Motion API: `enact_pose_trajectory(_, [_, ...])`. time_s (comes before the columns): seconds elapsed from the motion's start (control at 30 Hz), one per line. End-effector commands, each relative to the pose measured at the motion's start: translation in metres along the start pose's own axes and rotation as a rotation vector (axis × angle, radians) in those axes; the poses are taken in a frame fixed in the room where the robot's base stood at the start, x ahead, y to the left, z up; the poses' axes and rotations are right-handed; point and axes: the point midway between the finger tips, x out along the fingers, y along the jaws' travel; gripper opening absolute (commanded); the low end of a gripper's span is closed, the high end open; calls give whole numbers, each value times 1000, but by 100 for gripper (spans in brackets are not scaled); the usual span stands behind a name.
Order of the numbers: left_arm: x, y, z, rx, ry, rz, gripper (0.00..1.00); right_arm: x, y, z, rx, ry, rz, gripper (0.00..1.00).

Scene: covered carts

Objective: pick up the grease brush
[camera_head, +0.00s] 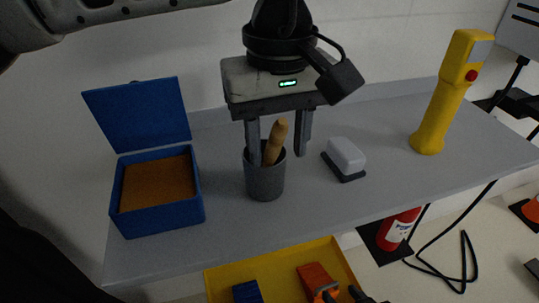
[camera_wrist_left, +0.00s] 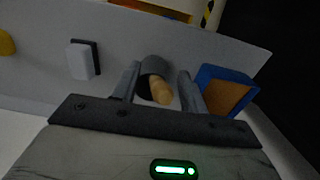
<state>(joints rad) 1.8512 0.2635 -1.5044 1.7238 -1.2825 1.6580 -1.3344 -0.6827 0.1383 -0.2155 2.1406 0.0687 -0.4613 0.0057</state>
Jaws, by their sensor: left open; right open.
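The grease brush shows as a tan wooden handle (camera_head: 275,142) standing tilted in a grey cup (camera_head: 264,181) on the grey shelf (camera_head: 345,205). Its lower end is hidden inside the cup. My left gripper (camera_head: 277,153) points down over the cup, open, with one finger on each side of the handle. In the left wrist view the handle (camera_wrist_left: 160,92) and cup (camera_wrist_left: 153,66) lie between the two fingers. I cannot tell whether a finger touches the handle or cup. My right gripper is not seen.
An open blue box (camera_head: 160,218) stands left of the cup. A white-topped block with a dark base (camera_head: 346,156) and a yellow handheld device (camera_head: 440,100) stand to the right. A yellow tray (camera_head: 225,281) with tools is below the shelf's front edge, near a red extinguisher (camera_head: 397,230).

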Motion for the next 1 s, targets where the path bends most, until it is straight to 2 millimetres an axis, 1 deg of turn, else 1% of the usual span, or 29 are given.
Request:
enact_pose_trajectory(0.03, [5, 0, 0, 0, -1, -1, 43, 0, 0, 1, 0, -2, 1, 43])
enact_pose_trajectory(0.1, [8, 0, 0, -1, -1, 0, 43, 0, 0, 2, 0, -4, 1, 43])
enact_pose_trajectory(0.3, [9, 0, 0, -1, 0, 1, 43, 0, 0, 3, 0, -6, 1, 43])
enact_pose_trajectory(0.33, [9, 0, 0, -1, 0, 1, 40, 1, 0, 3, 0, -6, 1, 43])
enact_pose_trajectory(0.37, [9, 0, 0, -1, 0, 1, 32, 1, 0, 3, 0, -6, 1, 43])
enact_pose_trajectory(0.4, [9, 0, 0, -1, 0, 1, 21, 1, 0, 3, 0, -6, 1, 43])
enact_pose_trajectory(0.47, [9, 0, 0, -1, 0, 1, 4, 1, 0, 3, 0, -6, 1, 43])
enact_pose_trajectory(0.5, [9, 0, 0, -1, 0, 1, 0, 1, 0, 3, 0, -6, 1, 43])
enact_pose_trajectory(0.73, [8, 0, 0, -1, 0, 1, 0, 1, 0, 3, 0, -6, 1, 43])
enact_pose_trajectory(0.83, [5, 0, 0, -1, 1, 2, 0, 1, 0, 3, 0, -6, 0, 43])
enact_pose_trajectory(0.93, [-7, 1, 0, -2, 3, 4, 0, 1, 0, 4, -1, -6, 0, 43])
enact_pose_trajectory(1.0, [-20, 1, 0, -2, 2, 5, 0, 1, 1, 4, 0, -6, 0, 43])
